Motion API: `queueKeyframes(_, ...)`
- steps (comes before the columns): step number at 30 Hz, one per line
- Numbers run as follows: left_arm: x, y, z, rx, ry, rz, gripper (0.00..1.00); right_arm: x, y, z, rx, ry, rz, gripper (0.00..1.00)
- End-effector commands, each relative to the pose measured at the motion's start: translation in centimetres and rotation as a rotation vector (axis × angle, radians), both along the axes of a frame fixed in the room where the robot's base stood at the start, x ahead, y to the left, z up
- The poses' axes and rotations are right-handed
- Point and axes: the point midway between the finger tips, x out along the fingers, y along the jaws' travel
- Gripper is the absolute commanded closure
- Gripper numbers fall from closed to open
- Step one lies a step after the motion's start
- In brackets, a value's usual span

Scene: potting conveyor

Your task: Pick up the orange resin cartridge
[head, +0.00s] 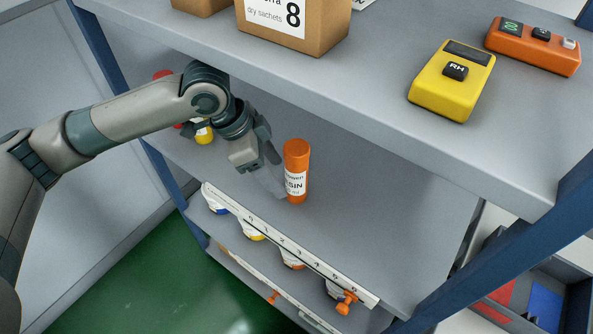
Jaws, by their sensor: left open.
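The orange resin cartridge (297,160) stands upright on the middle shelf, with a white label partly reading "SIN". My left gripper (272,178) is open just to the left of the cartridge, with its fingers pointing down and toward it. A finger shows close against the cartridge's left side; I cannot tell whether it touches. The far finger is partly hidden. My right gripper is not in view.
The upper shelf (390,130) overhangs behind, bearing a cardboard box (290,40), a yellow meter (440,97) and an orange device (535,47). Red and yellow items (204,135) stand behind my left arm. A numbered rail (290,243) edges the shelf. Shelf right of the cartridge is clear.

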Motion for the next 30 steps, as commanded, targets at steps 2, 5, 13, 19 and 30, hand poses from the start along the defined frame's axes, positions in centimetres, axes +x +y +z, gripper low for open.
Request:
queueKeyframes(2,0.1,-0.8,0.2,-0.001,0.000,-0.002,0.40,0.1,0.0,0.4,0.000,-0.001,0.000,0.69)
queueKeyframes(5,0.3,-2.0,0.3,-0.001,0.000,-0.003,0.40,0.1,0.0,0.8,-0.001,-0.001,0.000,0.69)
queueKeyframes(13,0.6,-4.3,-1.6,0.002,0.003,0.000,0.40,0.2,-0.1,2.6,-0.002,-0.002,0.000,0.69)
queueKeyframes(19,0.7,-4.7,-2.7,0.000,0.000,-0.001,0.40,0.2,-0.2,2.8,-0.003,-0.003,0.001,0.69)
queueKeyframes(30,0.7,-4.7,-2.8,0.000,0.000,-0.001,0.40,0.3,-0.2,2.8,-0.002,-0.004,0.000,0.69)
